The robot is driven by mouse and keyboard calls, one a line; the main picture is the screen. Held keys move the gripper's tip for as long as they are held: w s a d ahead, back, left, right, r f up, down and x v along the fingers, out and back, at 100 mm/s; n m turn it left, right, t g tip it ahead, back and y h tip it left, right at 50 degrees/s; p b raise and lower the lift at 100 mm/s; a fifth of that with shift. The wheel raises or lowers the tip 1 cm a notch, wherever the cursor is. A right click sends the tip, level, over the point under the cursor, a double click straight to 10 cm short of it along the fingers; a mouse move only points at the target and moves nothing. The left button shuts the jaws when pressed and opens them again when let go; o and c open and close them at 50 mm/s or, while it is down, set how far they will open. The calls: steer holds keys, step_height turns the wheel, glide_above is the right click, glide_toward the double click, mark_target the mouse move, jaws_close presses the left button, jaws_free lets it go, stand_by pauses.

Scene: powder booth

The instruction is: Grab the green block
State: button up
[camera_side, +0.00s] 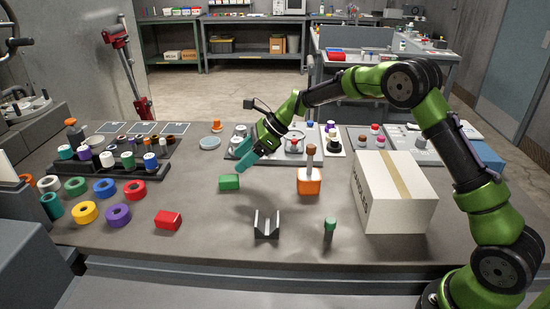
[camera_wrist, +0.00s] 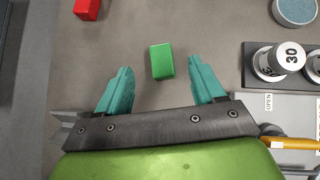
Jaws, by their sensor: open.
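The green block (camera_side: 229,182) lies on the grey table, left of centre in the side view. My gripper (camera_side: 245,163) has teal fingers and hangs above the table, up and to the right of the block in the side view. In the wrist view my gripper (camera_wrist: 160,78) is open with nothing between its fingers.
A red block (camera_side: 168,220) lies front left; it also shows in the wrist view (camera_wrist: 88,8). Several coloured rings (camera_side: 118,215) lie left. The table around the green block is clear.

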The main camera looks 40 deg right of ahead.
mark_target(230, 178)
step_height(230, 178, down, 2)
steer(key=shift+f, duration=0.25)
steer(key=x, duration=0.5)
steer(key=shift+f, duration=0.15)
steer(key=c, duration=1.1)
steer(key=shift+o, duration=0.2)
